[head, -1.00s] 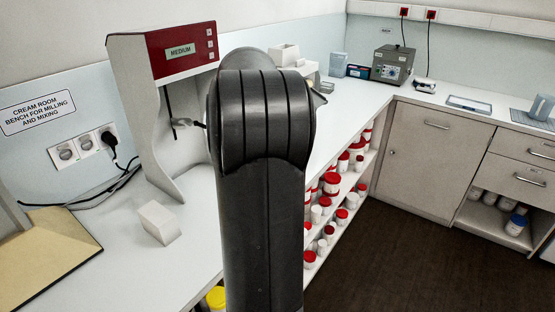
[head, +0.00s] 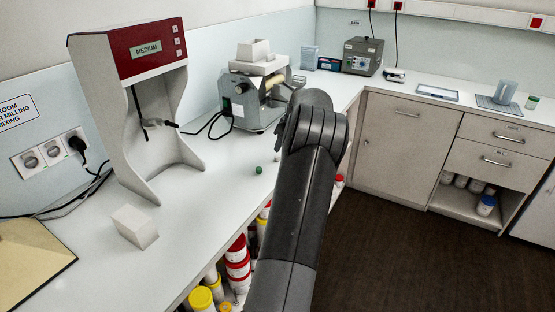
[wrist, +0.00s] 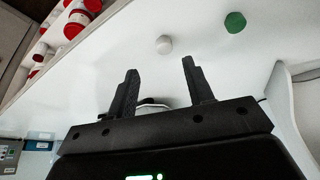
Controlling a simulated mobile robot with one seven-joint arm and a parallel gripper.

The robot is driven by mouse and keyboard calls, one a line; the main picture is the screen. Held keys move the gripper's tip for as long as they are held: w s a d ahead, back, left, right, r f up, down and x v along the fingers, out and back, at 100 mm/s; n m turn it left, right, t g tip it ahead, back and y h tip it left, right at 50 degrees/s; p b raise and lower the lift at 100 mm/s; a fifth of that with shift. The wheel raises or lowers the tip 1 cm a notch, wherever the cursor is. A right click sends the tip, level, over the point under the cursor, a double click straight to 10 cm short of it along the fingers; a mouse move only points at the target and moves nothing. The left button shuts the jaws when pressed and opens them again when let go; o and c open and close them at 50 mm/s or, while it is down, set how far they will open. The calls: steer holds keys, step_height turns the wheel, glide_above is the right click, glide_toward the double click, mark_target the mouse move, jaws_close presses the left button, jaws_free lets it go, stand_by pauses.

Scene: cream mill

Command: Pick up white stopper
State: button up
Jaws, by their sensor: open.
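The white stopper (wrist: 164,45) is a small pale round piece on the white bench top in the wrist view. It lies just beyond the fingertips, close to the line between them. My gripper (wrist: 160,66) is open with nothing between its tips. A green stopper (wrist: 235,22) lies to the right of the white one in the wrist view. In the head view a small green piece (head: 258,170) lies on the bench. I cannot make out the white stopper in the head view, where my arm hides part of the bench and my gripper.
A grey mill (head: 245,100) stands behind my arm. A red and white mixer stand (head: 125,60) and a white block (head: 135,226) are to the left. Shelves with red-lidded jars (head: 238,262) lie below the bench edge. Bench between stand and mill is mostly clear.

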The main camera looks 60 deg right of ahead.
mark_target(277, 159)
steer(key=x, duration=0.6)
steer(key=shift+w+a+f, duration=0.15)
steer(key=shift+a+f, duration=0.05)
steer(key=shift+a, duration=0.1)
jaws_close()
